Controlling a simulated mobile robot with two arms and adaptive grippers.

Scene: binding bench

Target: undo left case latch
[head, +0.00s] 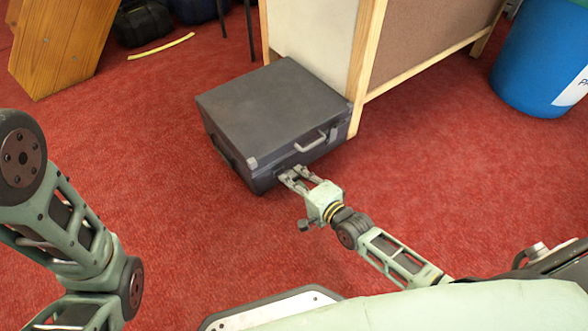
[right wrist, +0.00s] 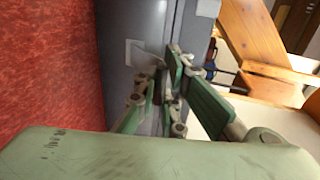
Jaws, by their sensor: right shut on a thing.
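A dark grey case (head: 268,108) lies flat on the red floor with its lid down. Its pale handle (head: 309,142) is on the front face. My right gripper (head: 288,175) is at the left part of that face, left of the handle. In the right wrist view its fingers are closed together at a pale metal latch (right wrist: 137,52) on the case's side. It is shut on the left case latch, which the fingers partly hide; I cannot tell how far the latch is turned. My left arm shows at the left, but its gripper is out of view.
A wood-framed panel unit (head: 365,50) stands right behind the case, close to its right corner. A blue bin (head: 535,60) is at the upper right. A wooden piece (head: 62,45) and a yellow strip (head: 161,47) are at the upper left. The floor in front is clear.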

